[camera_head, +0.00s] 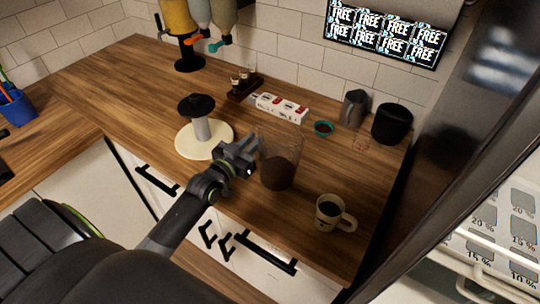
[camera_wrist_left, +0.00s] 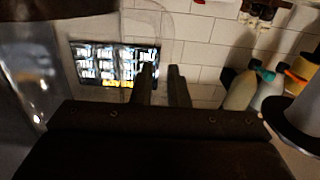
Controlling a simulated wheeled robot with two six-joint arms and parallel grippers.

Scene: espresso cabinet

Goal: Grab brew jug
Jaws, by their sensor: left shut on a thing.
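The brew jug (camera_head: 278,174) is a clear glass vessel with dark liquid in its lower part. It stands upright on the wooden counter in the head view. My left gripper (camera_head: 252,147) is at the jug's left side and shut on it, probably by the handle; the exact contact is hard to make out. My right gripper is not in view.
A mug (camera_head: 327,212) of dark liquid stands right of the jug, near the counter's front edge. A white and black plunger-like device (camera_head: 201,128) on a pale round base stands to the left.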

